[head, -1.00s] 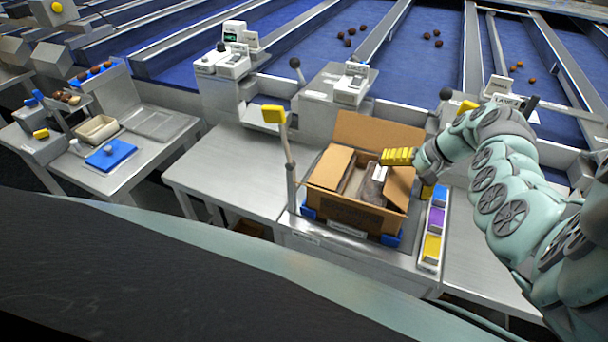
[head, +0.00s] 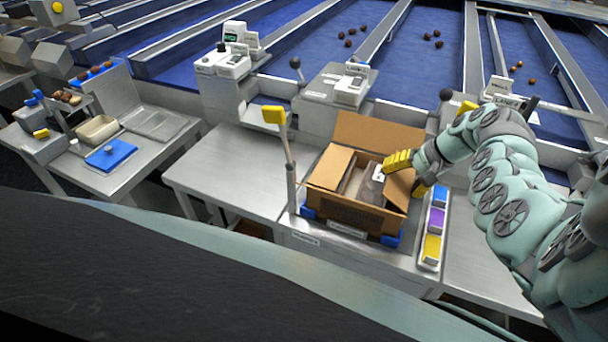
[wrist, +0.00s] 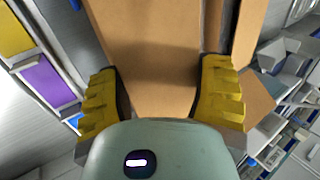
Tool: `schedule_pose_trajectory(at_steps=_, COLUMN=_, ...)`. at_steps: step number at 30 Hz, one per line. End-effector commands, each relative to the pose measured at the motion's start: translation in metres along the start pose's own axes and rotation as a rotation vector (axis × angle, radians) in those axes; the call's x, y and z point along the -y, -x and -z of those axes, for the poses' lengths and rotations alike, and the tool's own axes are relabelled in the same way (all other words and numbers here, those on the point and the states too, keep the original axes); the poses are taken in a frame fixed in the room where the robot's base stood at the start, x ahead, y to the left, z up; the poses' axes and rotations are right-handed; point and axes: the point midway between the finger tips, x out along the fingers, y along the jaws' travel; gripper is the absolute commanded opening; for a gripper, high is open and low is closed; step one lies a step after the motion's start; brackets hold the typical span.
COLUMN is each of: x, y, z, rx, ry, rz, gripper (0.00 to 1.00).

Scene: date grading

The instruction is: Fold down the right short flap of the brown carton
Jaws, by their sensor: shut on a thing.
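The brown carton (head: 355,213) stands open on the bench, its back long flap (head: 378,132) upright. Its left short flap (head: 331,167) slopes at the left end. The right short flap (head: 399,188) is raised and tilted at the right end, beside my gripper (head: 410,172). In the wrist view, the brown flap (wrist: 155,75) lies between the two yellow fingers of my gripper (wrist: 160,92), which are spread apart with the cardboard between them. A dark pack with a white label (head: 371,188) lies inside the carton. The fingertips' exact contact is partly hidden.
A tray with blue, purple and yellow blocks (head: 421,262) lies right of the carton. A post with a yellow top (head: 290,160) stands at its left. Blue corner stops (head: 390,240) sit at its base. Bare bench lies further left.

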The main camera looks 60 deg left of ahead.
Motion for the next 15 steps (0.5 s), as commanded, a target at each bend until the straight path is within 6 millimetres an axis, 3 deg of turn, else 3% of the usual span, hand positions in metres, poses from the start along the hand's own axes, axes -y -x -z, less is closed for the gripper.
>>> schedule_pose_trajectory(at_steps=15, x=0.0001, y=-0.0059, z=0.0003, rx=-0.001, ry=0.001, rz=-0.142, gripper=0.33)
